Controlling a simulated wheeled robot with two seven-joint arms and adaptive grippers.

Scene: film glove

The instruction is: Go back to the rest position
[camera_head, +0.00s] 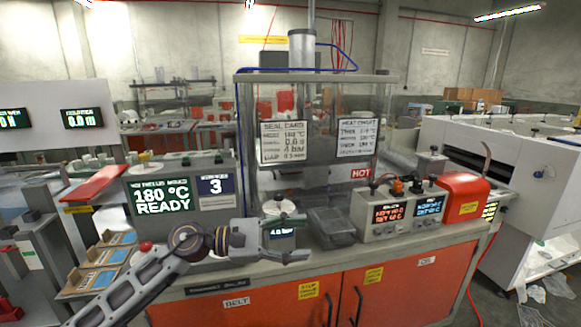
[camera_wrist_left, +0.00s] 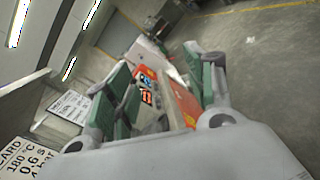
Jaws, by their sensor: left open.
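My left arm comes in from the lower left in the head view, and its gripper (camera_head: 297,232) is held over the front of the red-doored bench (camera_head: 233,302). The jaws are apart, and nothing shows between them. In the left wrist view the gripper (camera_wrist_left: 163,92) shows its green-padded fingers spread, with the bench and floor beyond. A small display and a round pale-topped item (camera_head: 279,206) are close behind the gripper and partly covered by it. My right gripper is not in view.
A clear-walled press enclosure (camera_head: 245,130) stands behind the gripper. Floor at the right has scraps of film.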

